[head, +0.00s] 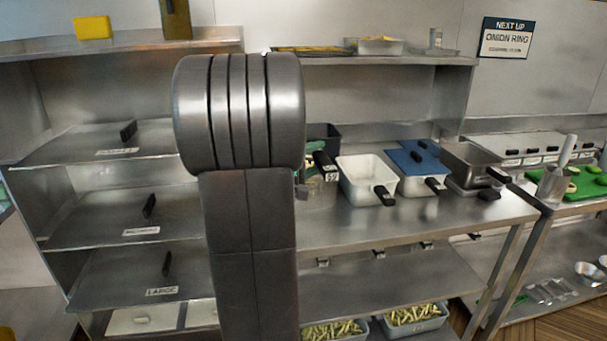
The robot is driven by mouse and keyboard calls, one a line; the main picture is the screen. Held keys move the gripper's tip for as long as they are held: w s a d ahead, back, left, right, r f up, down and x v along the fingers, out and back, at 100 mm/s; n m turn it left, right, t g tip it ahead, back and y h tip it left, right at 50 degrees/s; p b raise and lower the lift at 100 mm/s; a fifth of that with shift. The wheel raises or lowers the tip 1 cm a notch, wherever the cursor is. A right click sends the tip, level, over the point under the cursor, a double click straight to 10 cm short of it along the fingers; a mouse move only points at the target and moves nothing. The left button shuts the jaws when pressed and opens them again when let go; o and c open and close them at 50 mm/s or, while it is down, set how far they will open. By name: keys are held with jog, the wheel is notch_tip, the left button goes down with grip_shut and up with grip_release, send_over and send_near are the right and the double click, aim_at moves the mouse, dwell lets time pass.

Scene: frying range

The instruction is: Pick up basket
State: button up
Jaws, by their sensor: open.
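Several containers with black handles stand in a row on the steel counter. They are a white rectangular one (356,179), one with a blue top (408,160) and a steel one (478,163). A dark container (323,133) behind a clear one is partly hidden by my arm. I cannot tell which of these is the basket. My arm's dark grey links rise through the middle of the view, left of the row. My gripper is not seen here.
Steel shelves with black-handled lids (100,140) fill the left. Tubs of cut fries (415,316) sit on the lower shelf. A green board (585,183) and a clear jug (553,183) are at the right. The steel counter (420,212) has bare room in front of the row.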

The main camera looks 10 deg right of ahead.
jog(key=shift+x, duration=1.05)
grip_shut()
notch_tip(320, 180, up, 10)
jog(key=shift+r, duration=0.1)
